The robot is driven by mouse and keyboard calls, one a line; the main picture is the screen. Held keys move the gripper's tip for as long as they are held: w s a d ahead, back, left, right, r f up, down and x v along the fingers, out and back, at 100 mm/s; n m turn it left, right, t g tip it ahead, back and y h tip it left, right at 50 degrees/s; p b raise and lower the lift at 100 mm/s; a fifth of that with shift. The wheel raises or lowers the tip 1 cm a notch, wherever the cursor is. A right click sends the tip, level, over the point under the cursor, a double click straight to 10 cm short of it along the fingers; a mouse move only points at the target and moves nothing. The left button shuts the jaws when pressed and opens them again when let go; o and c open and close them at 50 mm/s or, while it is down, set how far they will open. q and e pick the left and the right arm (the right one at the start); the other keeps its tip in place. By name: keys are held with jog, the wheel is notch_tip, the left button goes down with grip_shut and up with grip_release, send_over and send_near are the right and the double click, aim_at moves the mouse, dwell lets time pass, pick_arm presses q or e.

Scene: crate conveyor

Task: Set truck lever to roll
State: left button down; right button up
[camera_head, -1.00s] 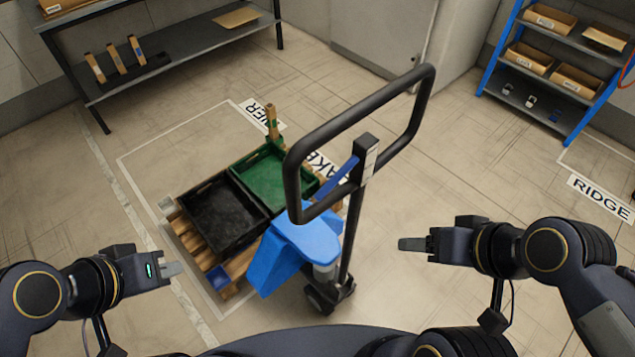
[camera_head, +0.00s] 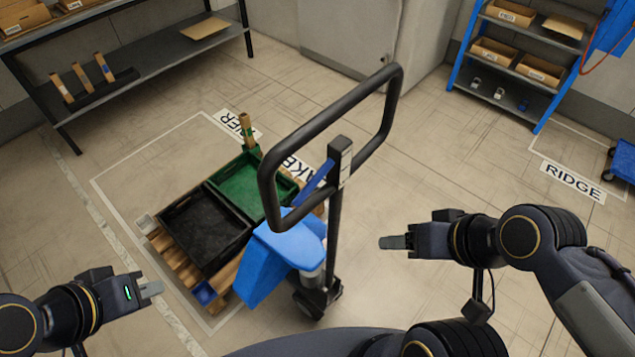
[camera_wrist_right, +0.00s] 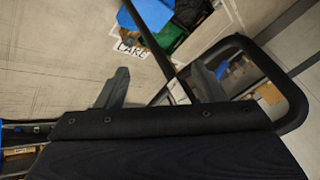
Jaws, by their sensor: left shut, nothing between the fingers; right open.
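The blue pallet truck (camera_head: 286,252) stands in the middle of the head view, its black loop handle (camera_head: 391,105) upright on a dark post. A blue lever (camera_head: 314,184) sits on the post's head inside the loop, slanting down to the left. My right gripper (camera_head: 384,242) is to the right of the post, apart from it and lower than the lever; it is open and empty. In the right wrist view its two fingers (camera_wrist_right: 160,85) are spread, with the handle loop (camera_wrist_right: 290,92) beyond them. My left gripper (camera_head: 158,288) is shut and empty at the lower left, apart from the truck.
A wooden pallet (camera_head: 183,264) with a black crate (camera_head: 203,232) and a green crate (camera_head: 240,190) is on the truck. A grey bench (camera_head: 160,60) stands back left, a blue shelf (camera_head: 520,60) back right. Open floor lies right of the truck.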

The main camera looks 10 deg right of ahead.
jog(key=shift+c, duration=1)
jog(key=a+f+b, duration=0.1)
jog(key=b, duration=0.1)
jog(key=a+f+y+b, duration=0.1)
jog(key=f+b, duration=0.1)
jog(key=shift+w+g+y, duration=0.3)
jog(key=shift+w, duration=0.1)
jog(key=c, duration=0.3)
jog(key=n+t+y+b, duration=0.2)
jog(key=y+b, duration=0.9)
jog(key=b, duration=0.6)
send_near(310, 193)
jog(key=x, duration=0.4)
jog(key=shift+w+a+f, duration=0.1)
jog(key=shift+w+f, duration=0.3)
jog(key=x, duration=0.5)
jog(key=p+x, duration=0.1)
jog(key=x, duration=0.2)
jog(key=shift+w+r, duration=0.15)
jog(key=shift+r, duration=0.25)
jog(key=shift+c, duration=0.6)
